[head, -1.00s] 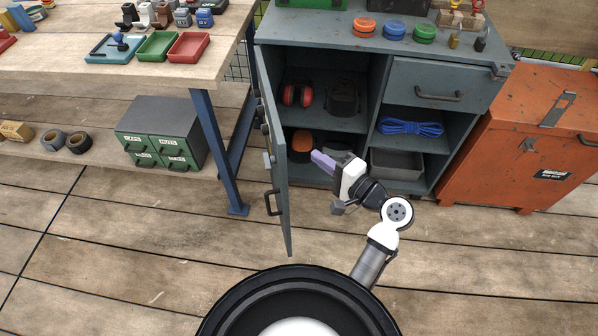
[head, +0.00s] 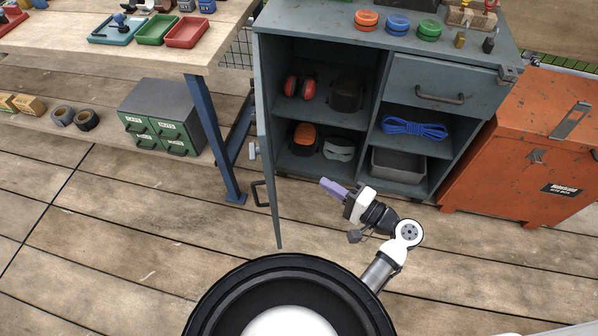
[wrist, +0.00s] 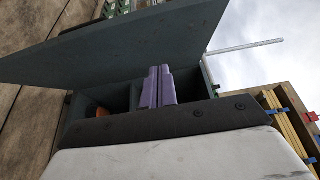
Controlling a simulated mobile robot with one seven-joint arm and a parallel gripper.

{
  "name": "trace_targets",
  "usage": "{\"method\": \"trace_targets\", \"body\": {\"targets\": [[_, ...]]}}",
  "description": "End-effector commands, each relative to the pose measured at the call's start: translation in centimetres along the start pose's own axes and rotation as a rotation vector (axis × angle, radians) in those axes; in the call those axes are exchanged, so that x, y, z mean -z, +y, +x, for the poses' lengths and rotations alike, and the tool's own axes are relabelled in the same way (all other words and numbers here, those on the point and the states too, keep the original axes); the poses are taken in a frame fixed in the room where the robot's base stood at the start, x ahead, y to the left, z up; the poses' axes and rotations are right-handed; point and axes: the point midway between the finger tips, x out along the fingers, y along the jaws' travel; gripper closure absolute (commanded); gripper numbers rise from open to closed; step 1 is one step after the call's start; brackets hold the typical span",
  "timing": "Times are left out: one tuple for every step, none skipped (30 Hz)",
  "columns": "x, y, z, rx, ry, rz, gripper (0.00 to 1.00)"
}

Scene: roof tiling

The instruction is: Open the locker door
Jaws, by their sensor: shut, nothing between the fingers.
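The grey-blue locker (head: 388,164) stands ahead with its left compartment open to view. Its door (head: 267,160) is swung wide out toward me, seen nearly edge-on, with a dark handle (head: 260,193) on its outer face. In the wrist view the door (wrist: 140,45) spans the upper part as a broad dark panel. My gripper (head: 327,185) is shut and empty, its purple fingers pointing left toward the door's inner side, apart from it in the head view. The fingers (wrist: 158,88) also show together in the wrist view.
Red ear muffs (head: 300,86), an orange helmet (head: 304,135) and dark gear sit on the locker shelves. Blue rope (head: 414,128) and a grey bin (head: 398,163) are at right. An orange chest (head: 530,150) stands right; a workbench leg (head: 214,135) stands left of the door.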

Motion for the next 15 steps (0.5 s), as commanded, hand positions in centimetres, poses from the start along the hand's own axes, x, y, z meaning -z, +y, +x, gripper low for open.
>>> {"method": "trace_targets", "body": {"targets": [[0.0, -0.1, 0.5, 0.001, -0.002, 0.001, 1.00], [-0.1, -0.1, 0.9, 0.001, -0.003, 0.001, 1.00], [-0.1, -0.2, 1.5, 0.001, -0.003, 0.001, 1.00], [-0.1, -0.2, 2.0, 0.001, -0.004, 0.001, 1.00], [-0.1, -0.2, 2.6, 0.001, -0.005, 0.000, 1.00], [-0.1, -0.2, 3.5, 0.000, -0.005, 0.000, 1.00], [-0.1, -0.2, 4.1, 0.000, -0.006, 0.001, 1.00], [-0.1, -0.2, 4.8, 0.000, -0.004, 0.001, 1.00], [-0.1, -0.3, 5.7, 0.001, -0.005, 0.001, 1.00], [-0.1, -0.3, 6.3, 0.001, -0.005, 0.002, 1.00], [-0.1, -0.3, 7.0, 0.000, -0.005, 0.001, 1.00], [-0.1, -0.3, 7.9, 0.000, -0.005, 0.001, 1.00], [-0.1, -0.3, 8.5, 0.000, -0.004, 0.001, 1.00], [-0.1, -0.3, 9.1, 0.000, -0.004, 0.001, 1.00], [-0.1, -0.2, 9.8, 0.000, -0.004, 0.001, 1.00]]}}
